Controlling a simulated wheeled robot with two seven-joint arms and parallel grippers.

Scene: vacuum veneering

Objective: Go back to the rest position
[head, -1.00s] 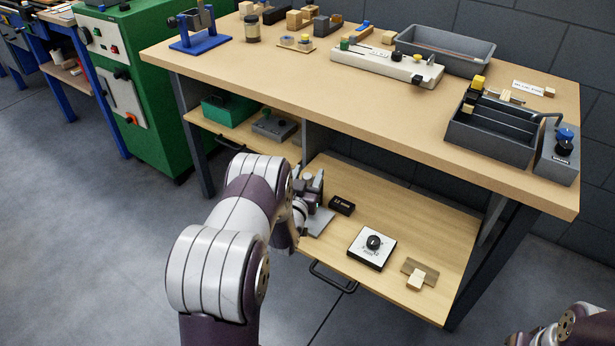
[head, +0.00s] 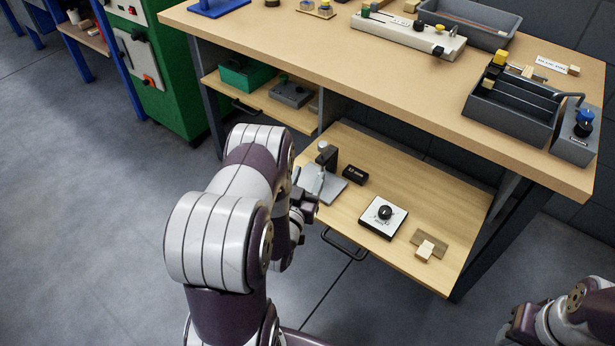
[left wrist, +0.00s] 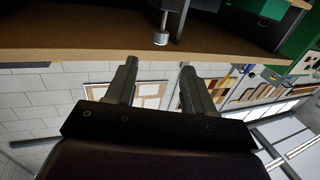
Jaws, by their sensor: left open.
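My left arm reaches in from the lower left of the head view. Its gripper (head: 312,198) is by the front left edge of the pulled-out lower shelf (head: 345,225), partly hidden by my own wrist. In the left wrist view its two fingers (left wrist: 158,68) stand apart with nothing between them. A grey plate with an upright dark post (head: 330,185) is on the shelf just behind the gripper.
The shelf also holds a small black box (head: 355,175), a white dial box (head: 383,216) and a wooden block (head: 425,250). The workbench top (head: 330,55) overhangs it, bearing a grey tray (head: 470,22) and a divided bin (head: 510,115). The floor at left is clear.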

